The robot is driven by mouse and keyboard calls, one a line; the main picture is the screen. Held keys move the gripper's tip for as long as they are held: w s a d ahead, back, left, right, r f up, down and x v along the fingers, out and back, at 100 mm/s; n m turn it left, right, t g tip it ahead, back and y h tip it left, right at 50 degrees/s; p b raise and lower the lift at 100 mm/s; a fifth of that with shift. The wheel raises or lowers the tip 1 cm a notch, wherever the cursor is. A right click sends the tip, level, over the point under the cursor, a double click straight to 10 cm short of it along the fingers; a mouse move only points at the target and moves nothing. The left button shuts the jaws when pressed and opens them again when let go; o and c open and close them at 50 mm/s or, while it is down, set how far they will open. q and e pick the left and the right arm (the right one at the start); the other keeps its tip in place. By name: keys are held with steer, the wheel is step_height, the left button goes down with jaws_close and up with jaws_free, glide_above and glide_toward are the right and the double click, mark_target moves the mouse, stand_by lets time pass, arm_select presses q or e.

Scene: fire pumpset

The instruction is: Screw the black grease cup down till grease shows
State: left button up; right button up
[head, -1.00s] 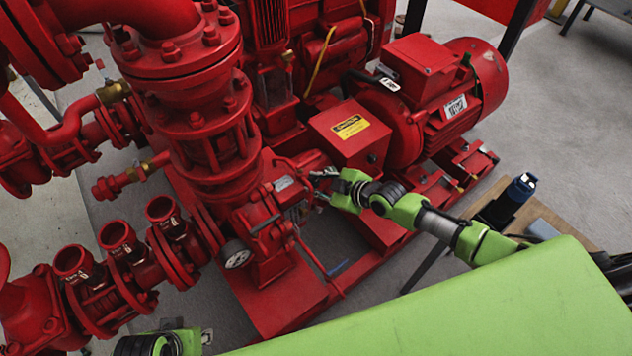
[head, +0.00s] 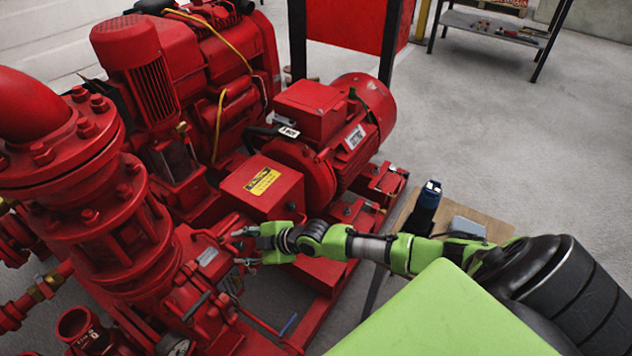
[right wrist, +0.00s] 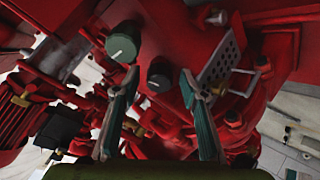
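In the right wrist view a black cup (right wrist: 160,75) with a pale mark on its round cap sits on the red pump, between the fingertips in the picture. A dark green cap (right wrist: 124,42) with a white line is just up and left of it. My right gripper (right wrist: 159,78) is open, one finger on each side of the black cup. Contact with the cup cannot be made out. In the head view my right gripper (head: 241,247) reaches in from the right to the pump's bearing housing, where the cups are too small to tell. No grease can be made out. My left gripper is out of view.
A red box with a yellow label (head: 263,181) and a red motor (head: 330,135) stand just beyond my right gripper. A small wooden table (head: 480,217) holds a blue-capped black item (head: 427,207). Open floor lies at the right.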

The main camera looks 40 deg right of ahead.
steer(key=n, duration=0.1)
steer(key=n+b, duration=0.1)
steer(key=shift+w+f+n+g, duration=0.1)
steer(key=shift+f+n+g, duration=0.05)
steer(key=shift+n+g, duration=0.15)
steer(key=shift+n+g+b, duration=0.3)
steer(key=shift+n+b, duration=0.15)
steer(key=shift+n, duration=0.75)
steer(key=n, duration=0.2)
steer(key=n+g, duration=0.1)
steer(key=n, duration=0.3)
steer(key=shift+w+r+g+b, duration=0.1)
steer(key=shift+r+g+b, duration=0.15)
steer(key=shift+g+b, duration=0.05)
steer(key=p+v, duration=0.4)
steer(key=v, duration=1)
steer(key=s+a+f+m+g, duration=0.1)
steer(key=s+a+f+m, duration=0.4)
steer(key=s+a+m, duration=0.55)
steer(key=s+d+f+m+g+h+p, duration=0.2)
steer(key=s+d+f+m+h+p, duration=0.3)
steer(key=s+f+m, duration=0.6)
steer(key=shift+s+d+f+m+g+h, duration=0.3)
steer(key=shift+s+d+m+h, duration=0.1)
steer(key=shift+s+d+m, duration=0.6)
